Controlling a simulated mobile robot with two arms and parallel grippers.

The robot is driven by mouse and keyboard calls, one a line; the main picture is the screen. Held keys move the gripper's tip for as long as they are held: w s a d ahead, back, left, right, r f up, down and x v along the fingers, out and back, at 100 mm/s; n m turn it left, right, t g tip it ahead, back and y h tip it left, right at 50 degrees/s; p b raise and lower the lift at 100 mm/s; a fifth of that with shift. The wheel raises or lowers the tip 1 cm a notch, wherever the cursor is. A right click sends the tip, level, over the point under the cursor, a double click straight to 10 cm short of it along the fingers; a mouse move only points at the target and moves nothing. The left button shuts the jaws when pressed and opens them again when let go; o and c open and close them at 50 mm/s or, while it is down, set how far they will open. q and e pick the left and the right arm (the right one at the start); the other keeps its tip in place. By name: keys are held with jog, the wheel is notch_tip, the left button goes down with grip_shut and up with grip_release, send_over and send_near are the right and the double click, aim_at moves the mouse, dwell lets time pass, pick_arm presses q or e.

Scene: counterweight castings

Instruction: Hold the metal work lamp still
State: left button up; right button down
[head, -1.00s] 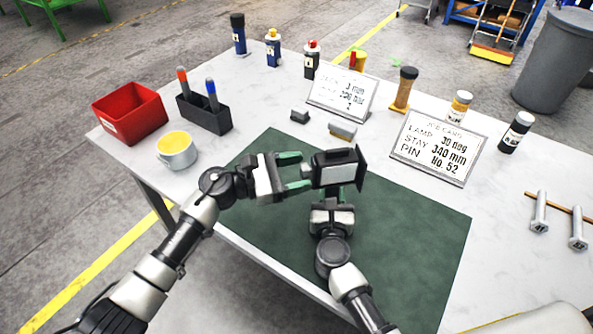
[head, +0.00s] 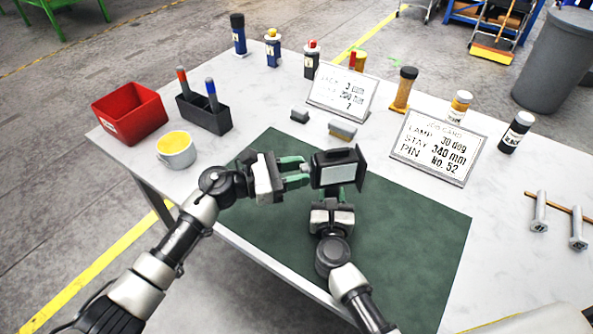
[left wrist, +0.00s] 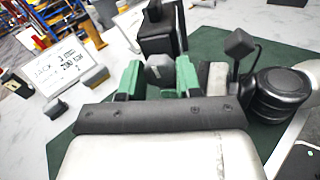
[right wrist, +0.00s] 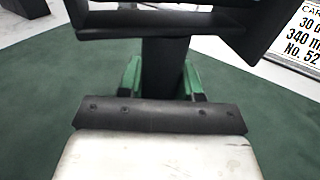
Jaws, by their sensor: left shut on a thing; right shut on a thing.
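The metal work lamp (head: 338,175) is a dark box-shaped head with a pale front panel, above the green mat (head: 415,235). My right gripper (head: 335,194) is below the head; in the right wrist view its green fingers are shut on the lamp's dark stem (right wrist: 164,65). My left gripper (head: 302,171) is at the lamp's left side. In the left wrist view its green fingers are shut on a small grey knob (left wrist: 160,70) beside the dark lamp head (left wrist: 160,35). The lamp's lower end is hidden by my right gripper and arm.
A job card (head: 437,148) reads lamp 30 deg, stay 340 mm, pin No. 52. Another sign (head: 342,95), small blocks, a red bin (head: 130,112), a pen holder (head: 204,112) and a yellow-filled cup (head: 176,150) surround the mat. The mat's right part is clear.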

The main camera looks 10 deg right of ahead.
pick_arm(q)
jog(key=n, duration=0.4)
jog(key=shift+w, duration=0.15)
jog(key=shift+w+a+n+g+y, duration=0.1)
jog(key=shift+n+g+y, duration=0.2)
jog(key=shift+n, duration=2.45)
jog(key=shift+w+n+g+y, duration=0.1)
jog(key=shift+n+g, duration=0.3)
jog(key=shift+n, duration=2.65)
jog(key=o, duration=0.9)
jog(key=shift+o, duration=0.2)
